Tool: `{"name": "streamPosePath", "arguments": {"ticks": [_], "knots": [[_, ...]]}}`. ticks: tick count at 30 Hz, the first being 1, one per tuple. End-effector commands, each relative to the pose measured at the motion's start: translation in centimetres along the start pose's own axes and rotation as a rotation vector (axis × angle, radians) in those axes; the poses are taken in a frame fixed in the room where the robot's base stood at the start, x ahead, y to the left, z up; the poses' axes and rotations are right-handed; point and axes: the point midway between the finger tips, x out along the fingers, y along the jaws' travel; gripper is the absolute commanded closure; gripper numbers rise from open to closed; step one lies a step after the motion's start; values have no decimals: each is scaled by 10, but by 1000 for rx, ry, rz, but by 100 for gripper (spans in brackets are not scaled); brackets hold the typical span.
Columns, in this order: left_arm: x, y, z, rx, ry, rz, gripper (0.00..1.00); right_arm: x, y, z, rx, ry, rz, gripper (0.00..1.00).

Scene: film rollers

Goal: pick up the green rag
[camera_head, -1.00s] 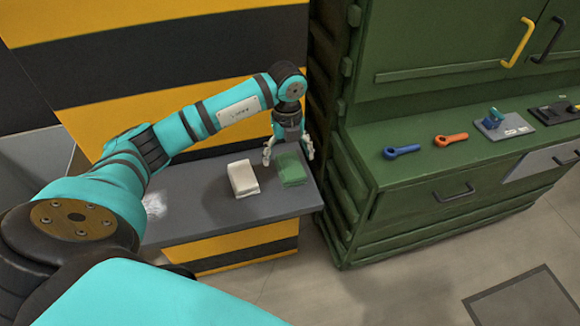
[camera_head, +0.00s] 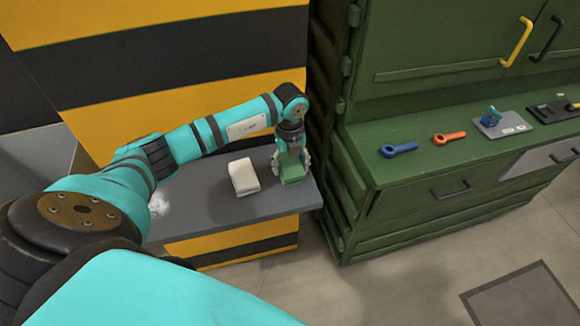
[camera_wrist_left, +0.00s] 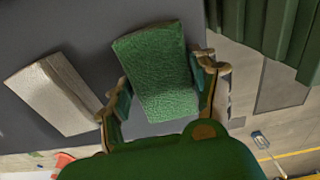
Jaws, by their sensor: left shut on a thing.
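The green rag (camera_head: 293,174) is a small folded block of cloth at the right end of the grey bench top (camera_head: 215,205). My left gripper (camera_head: 291,163) points down over it, with a finger on each side. In the left wrist view the green rag (camera_wrist_left: 157,70) lies between the two fingers (camera_wrist_left: 158,90), and the gripper is shut on it. Whether the rag is clear of the bench is hard to tell. My right gripper is not in view.
A folded white cloth (camera_head: 243,177) lies just left of the green rag, apart from it. A green cabinet (camera_head: 400,215) stands close on the right, with a blue tool (camera_head: 399,150) and an orange tool (camera_head: 449,138) on its top. A striped wall rises behind the bench.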

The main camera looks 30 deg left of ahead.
Motion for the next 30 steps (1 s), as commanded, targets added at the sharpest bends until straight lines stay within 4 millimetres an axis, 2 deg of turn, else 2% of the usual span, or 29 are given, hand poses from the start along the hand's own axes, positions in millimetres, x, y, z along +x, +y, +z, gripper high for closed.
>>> {"name": "streamPosePath", "arguments": {"ticks": [3,14,17,24,30], "knots": [[0,0,0,0,0,0,66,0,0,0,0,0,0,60],[-6,-1,1,0,-2,-2,66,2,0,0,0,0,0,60],[-20,-1,1,1,-2,-4,66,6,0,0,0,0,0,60],[-68,-1,1,1,-4,-5,66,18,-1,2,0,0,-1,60],[-95,0,0,0,-2,-2,66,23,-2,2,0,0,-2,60]]}}
